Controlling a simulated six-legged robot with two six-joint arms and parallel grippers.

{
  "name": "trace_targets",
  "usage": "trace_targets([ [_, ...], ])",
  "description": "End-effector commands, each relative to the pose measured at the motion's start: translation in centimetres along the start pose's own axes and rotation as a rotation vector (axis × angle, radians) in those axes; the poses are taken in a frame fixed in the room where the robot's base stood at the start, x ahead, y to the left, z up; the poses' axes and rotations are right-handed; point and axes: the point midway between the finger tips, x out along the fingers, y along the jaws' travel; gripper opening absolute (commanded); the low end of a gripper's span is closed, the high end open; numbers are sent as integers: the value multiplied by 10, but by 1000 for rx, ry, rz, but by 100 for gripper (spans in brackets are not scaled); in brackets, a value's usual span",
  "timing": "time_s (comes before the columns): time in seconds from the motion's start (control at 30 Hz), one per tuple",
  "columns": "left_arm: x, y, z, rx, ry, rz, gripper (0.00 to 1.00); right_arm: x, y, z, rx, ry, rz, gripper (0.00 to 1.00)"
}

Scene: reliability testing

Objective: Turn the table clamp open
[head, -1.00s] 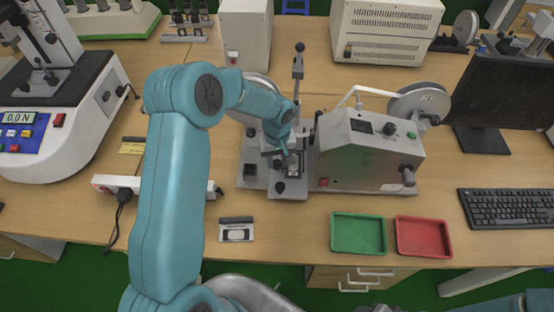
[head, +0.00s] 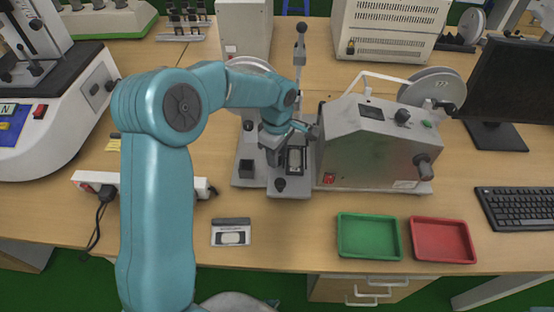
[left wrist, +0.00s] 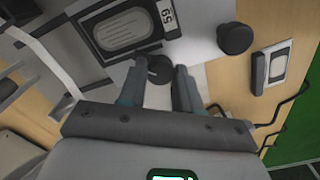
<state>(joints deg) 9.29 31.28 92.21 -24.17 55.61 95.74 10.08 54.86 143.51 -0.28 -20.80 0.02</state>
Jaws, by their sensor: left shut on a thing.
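The table clamp is on a grey test fixture (head: 289,190) at the middle of the table. My left gripper (head: 273,150) is low over the fixture, left of a framed specimen slot (head: 295,160). In the left wrist view, its two fingers (left wrist: 158,88) are on either side of a round black knob (left wrist: 158,68), which I take to be the clamp's knob. They are shut on it. The slot, a plate (left wrist: 125,28) marked with digits, is just above the fingers there. In the head view my gripper hides the held knob. My right gripper is out of view.
A tall lever (head: 299,45) stands behind my gripper. A grey machine with a reel (head: 370,150) is close on the right. Green (head: 368,254) and red (head: 442,256) trays and a small card (head: 231,240) lie in front.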

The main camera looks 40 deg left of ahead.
Motion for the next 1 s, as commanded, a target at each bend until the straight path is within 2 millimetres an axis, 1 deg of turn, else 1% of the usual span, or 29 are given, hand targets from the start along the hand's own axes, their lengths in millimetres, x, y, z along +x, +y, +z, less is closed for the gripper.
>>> trace_targets([
  [0.03, 4, 0, -1, -44, 1, 1, 3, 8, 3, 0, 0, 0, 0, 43],
  [0.2, 3, 0, 0, -205, 2, 1, 3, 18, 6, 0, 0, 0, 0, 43],
  [0.6, 2, -1, -1, -540, 2, -1, 3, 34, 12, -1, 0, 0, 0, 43],
  [0.8, 1, -1, -1, -650, 2, -1, 3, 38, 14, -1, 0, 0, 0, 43],
  [1.0, 0, -1, -1, -713, 3, -2, 3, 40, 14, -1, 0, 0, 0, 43],
])
